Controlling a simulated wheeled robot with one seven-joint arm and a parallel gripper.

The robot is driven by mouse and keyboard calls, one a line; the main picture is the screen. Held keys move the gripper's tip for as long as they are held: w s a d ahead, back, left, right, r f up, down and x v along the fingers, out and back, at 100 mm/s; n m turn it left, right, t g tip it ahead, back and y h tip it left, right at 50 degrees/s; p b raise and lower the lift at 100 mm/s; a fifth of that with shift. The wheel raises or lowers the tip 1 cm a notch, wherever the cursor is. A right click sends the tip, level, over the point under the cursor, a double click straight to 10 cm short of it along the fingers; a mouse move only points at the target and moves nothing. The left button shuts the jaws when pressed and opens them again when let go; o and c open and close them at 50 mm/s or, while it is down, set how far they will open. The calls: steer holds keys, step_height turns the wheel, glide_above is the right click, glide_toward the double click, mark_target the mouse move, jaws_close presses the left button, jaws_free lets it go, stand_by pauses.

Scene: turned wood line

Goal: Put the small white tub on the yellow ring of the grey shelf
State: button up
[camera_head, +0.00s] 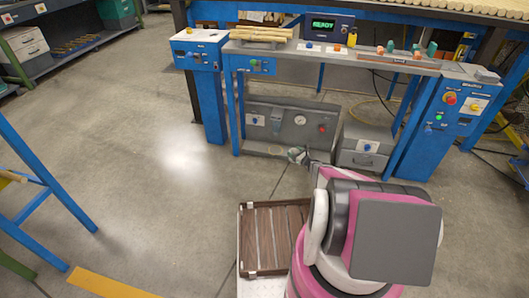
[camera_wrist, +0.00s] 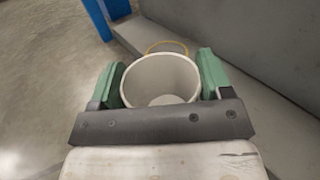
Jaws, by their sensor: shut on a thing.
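The small white tub (camera_wrist: 160,80) is upright between the green fingers of my gripper (camera_wrist: 160,88) in the wrist view, with its open top facing the camera and its inside empty. My gripper is shut on it. The yellow ring (camera_wrist: 181,44) shows as a thin arc just beyond the tub's far rim; the tub hides the rest. The ring lies on the grey shelf (camera_wrist: 272,128). In the head view my gripper (camera_head: 297,155) is at the front edge of the low shelf under the blue bench. The tub is hard to make out there. I cannot tell its height above the shelf.
A grey panel box with a gauge (camera_head: 290,127) stands at the shelf's back, and a grey case (camera_head: 363,147) stands to the right. Blue bench legs (camera_head: 238,115) flank the space. A wooden slatted tray (camera_head: 271,240) is beside my base. Open floor lies left.

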steer(key=f+x, duration=0.1)
steer(key=x, duration=0.5)
steer(key=f+x, duration=0.1)
steer(key=x, duration=0.5)
steer(key=f+x, duration=0.1)
steer(key=x, duration=0.5)
steer(key=shift+s+f, duration=0.1)
steer(key=shift+f, duration=0.25)
steer(key=shift+f, duration=0.2)
steer(key=o, duration=0.9)
steer(key=shift+r, duration=0.15)
